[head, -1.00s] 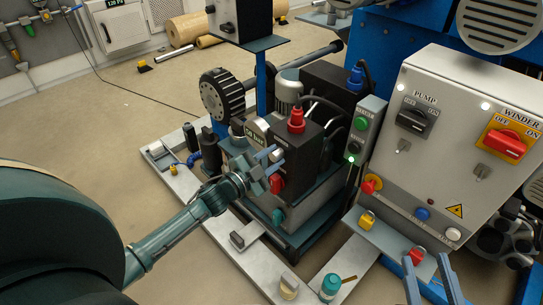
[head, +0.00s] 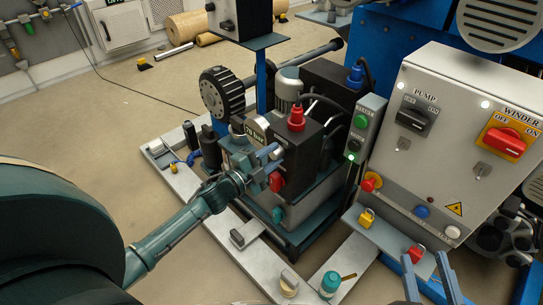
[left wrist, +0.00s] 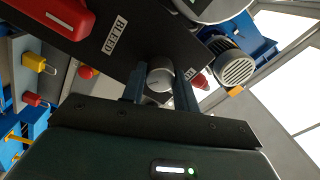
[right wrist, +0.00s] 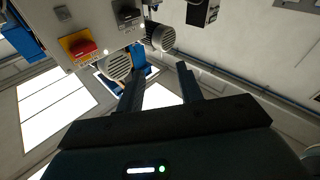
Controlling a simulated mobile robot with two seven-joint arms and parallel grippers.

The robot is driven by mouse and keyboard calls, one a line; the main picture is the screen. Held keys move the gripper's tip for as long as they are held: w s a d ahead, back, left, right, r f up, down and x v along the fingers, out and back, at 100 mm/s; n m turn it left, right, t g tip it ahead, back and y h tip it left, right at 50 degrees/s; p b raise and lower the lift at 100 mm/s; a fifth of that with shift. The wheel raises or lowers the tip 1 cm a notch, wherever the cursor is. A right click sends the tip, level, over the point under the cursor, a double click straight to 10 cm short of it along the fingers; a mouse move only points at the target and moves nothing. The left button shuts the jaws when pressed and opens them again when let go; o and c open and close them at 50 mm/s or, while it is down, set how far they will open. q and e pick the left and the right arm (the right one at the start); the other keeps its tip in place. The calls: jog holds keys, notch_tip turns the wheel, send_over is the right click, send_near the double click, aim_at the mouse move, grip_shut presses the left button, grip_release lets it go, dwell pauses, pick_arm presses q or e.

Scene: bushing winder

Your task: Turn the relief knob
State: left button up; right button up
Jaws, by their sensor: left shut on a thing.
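The relief knob (left wrist: 160,75) is a small silver round knob on a dark panel in the left wrist view. A label beside it is mostly covered by a finger. My left gripper (left wrist: 160,88) is shut on the knob, one finger on each side. In the head view my left gripper (head: 268,161) reaches the front of the dark hydraulic block, and the knob (head: 277,152) is partly hidden by the fingers. My right gripper (head: 432,279) is open and empty at the lower right; its spread fingers also show in the right wrist view (right wrist: 160,88).
A red handle (left wrist: 62,15) sits near the BLEED label on the same panel. A red-capped part (head: 296,118) tops the block. The control cabinet (head: 455,160) with pump and winder switches stands at right. Padlocks (head: 367,218) lie on a shelf below it. Floor at left is open.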

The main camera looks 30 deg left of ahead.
pick_arm(q)
jog(key=o, duration=1)
jog(key=shift+s, duration=0.1)
jog(key=p+v, duration=0.3)
jog(key=v, duration=1)
jog(key=shift+f, duration=0.1)
pick_arm(e)
jog(key=shift+d+f+g+h, duration=0.1)
jog(key=shift+d+g+h, duration=0.3)
jog(key=shift+d+h, duration=0.1)
jog(key=shift+a, duration=0.1)
